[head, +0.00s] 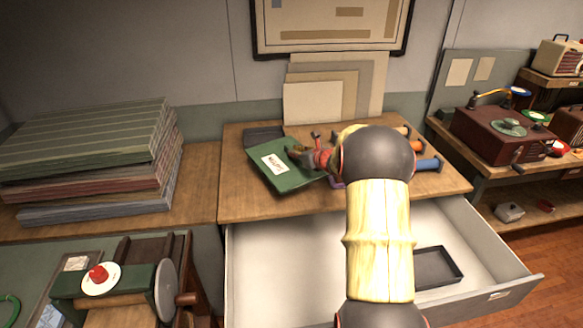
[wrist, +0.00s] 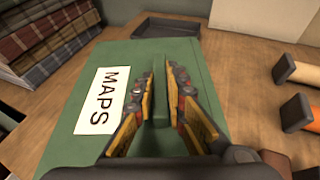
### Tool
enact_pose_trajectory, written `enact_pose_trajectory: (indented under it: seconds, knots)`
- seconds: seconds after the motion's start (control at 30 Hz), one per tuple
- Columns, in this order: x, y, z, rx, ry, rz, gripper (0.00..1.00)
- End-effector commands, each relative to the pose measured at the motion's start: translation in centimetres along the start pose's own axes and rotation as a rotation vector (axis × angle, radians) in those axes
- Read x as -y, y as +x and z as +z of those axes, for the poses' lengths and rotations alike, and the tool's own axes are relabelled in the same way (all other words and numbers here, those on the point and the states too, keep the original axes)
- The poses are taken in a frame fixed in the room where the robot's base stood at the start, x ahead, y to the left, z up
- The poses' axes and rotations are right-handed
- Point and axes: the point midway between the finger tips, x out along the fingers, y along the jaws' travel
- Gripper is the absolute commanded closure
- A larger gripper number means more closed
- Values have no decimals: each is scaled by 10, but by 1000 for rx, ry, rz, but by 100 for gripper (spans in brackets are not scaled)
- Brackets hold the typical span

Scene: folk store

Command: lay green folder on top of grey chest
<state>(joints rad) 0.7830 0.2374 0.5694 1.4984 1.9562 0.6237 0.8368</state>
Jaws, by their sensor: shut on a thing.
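The green folder (head: 268,150) with a white label lies over the wooden top in the middle of the head view. In the wrist view the folder (wrist: 119,56) fills the centre, and its label reads MAPS. My gripper (head: 318,157) is at the folder's right side. In the wrist view my gripper (wrist: 162,85) has its fingers on both sides of a raised green ridge on the folder and is shut on it. I cannot tell whether the folder touches the wooden top. A pale grey chest drawer (head: 275,265) stands open below that top; the chest's body is mostly hidden.
A dark tray (head: 263,136) lies behind the folder. Rolls with orange and blue ends (head: 428,165) lie to the right. Stacked striped cloths (head: 90,150) stand left. A small dark tray (head: 437,268) lies in the drawer. A red record player (head: 505,135) stands far right.

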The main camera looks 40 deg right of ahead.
Motion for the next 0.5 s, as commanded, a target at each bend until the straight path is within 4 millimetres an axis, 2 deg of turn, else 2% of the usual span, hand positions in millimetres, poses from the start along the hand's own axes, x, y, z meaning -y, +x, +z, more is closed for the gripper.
enact_pose_trajectory:
  seconds: [0.03,0.13,0.5]
  knots:
    - [-1,13,-11,-3,3,2,100]
    - [-1,28,-18,-2,2,2,100]
    - [-2,56,-32,-1,1,2,100]
